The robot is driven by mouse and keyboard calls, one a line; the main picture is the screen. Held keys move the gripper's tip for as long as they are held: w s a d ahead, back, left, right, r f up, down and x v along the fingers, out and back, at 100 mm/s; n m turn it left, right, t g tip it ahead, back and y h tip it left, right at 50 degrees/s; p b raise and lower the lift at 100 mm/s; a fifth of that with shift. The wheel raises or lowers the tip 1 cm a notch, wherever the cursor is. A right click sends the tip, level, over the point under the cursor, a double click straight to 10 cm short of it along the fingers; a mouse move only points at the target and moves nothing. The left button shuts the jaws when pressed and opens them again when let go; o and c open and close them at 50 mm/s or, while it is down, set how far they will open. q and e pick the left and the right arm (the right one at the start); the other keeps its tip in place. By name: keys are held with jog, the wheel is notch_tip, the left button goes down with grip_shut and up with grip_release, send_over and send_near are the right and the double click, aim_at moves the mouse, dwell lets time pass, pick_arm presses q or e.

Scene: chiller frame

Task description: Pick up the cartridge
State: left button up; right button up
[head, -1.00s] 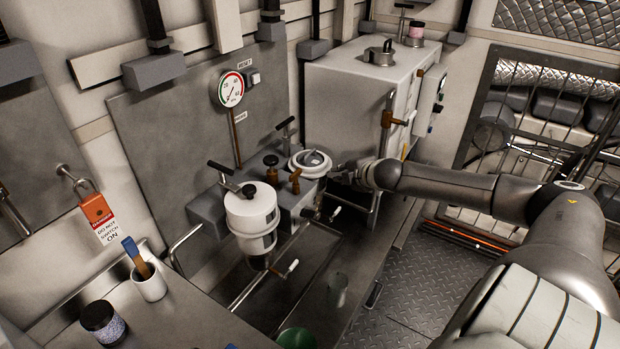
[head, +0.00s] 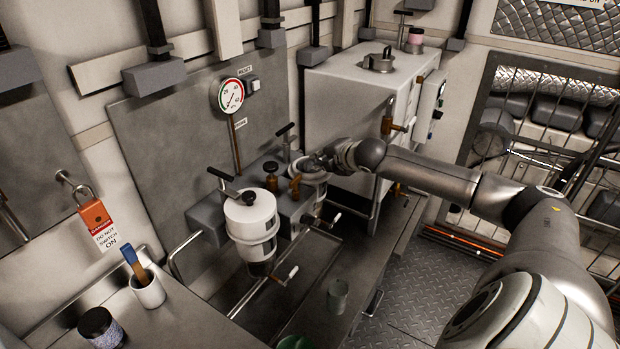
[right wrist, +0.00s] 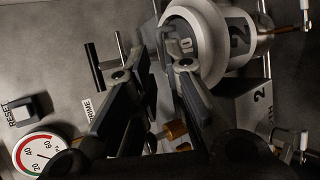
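The open white canister (head: 312,178) stands on the pipework right of the closed white canister (head: 250,215). In the right wrist view the open canister (right wrist: 238,38), marked 2, lies sideways in the picture. A grey piece marked 10 (right wrist: 186,45) shows in its mouth; it looks like the cartridge, but most of it is hidden. My right gripper (head: 314,163) is over this mouth and covers much of it in the head view. In the wrist view the right gripper (right wrist: 158,62) has its fingers apart, one overlapping the mouth. I cannot tell whether it touches. My left gripper is not in view.
A pressure gauge (head: 231,95) is on the wall panel. Brass valves (head: 271,180) and handles stand close around the canisters. A grey-white cabinet (head: 345,105) is behind the arm. A cup with a brush (head: 148,290) and a jar (head: 101,327) are on the left counter.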

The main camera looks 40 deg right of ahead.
aim_at(314, 168)
jog(key=shift+p+x, duration=0.45)
jog(key=shift+x, duration=2.4)
jog(key=shift+f, duration=0.1)
grip_shut()
